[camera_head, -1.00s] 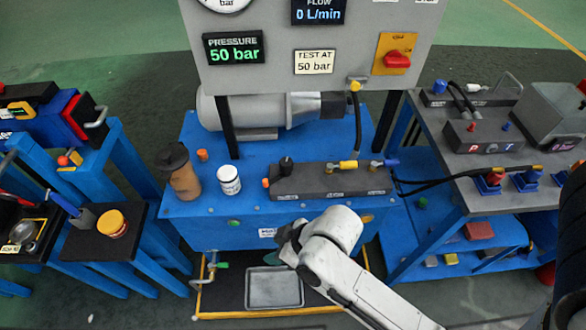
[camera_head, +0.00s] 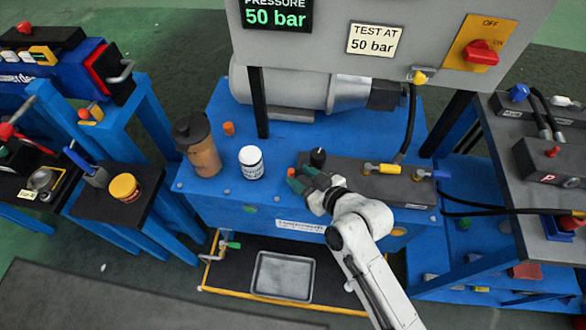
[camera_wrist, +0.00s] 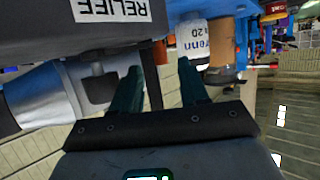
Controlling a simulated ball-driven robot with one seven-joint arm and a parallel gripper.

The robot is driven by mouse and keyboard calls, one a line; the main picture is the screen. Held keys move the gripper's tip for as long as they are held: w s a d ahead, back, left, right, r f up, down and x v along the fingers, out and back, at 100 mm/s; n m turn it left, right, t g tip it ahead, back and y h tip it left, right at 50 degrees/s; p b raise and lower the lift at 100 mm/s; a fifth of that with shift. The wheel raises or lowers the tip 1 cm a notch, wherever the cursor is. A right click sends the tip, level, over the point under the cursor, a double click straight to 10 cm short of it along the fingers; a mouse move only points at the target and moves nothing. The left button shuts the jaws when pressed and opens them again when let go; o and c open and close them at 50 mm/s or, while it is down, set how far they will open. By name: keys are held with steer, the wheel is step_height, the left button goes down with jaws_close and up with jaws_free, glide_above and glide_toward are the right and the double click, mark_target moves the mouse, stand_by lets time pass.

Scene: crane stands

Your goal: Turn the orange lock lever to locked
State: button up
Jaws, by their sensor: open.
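A small orange piece (camera_head: 291,172), apparently the lock lever, sits at the left end of the dark valve block (camera_head: 375,180) on the blue bench. Its exact angle is too small to tell. My gripper (camera_head: 303,179) is open, with its dark green fingers at the block's left end, close to the orange piece. In the wrist view my gripper (camera_wrist: 160,75) shows its two fingers apart with nothing clamped between them. An orange bit (camera_wrist: 159,51) shows beyond the gap between the fingertips. The block carries a RELIEF label (camera_wrist: 110,10), seen upside down.
A black knob (camera_head: 318,157) stands on the block just behind my gripper. A white bottle (camera_head: 251,163) and a brown bottle (camera_head: 199,150) stand to the left. A grey tray (camera_head: 283,276) lies below in front. Hoses run at the right.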

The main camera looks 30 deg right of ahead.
mark_target(293, 173)
steer(key=shift+x, duration=2.35)
jaws_close()
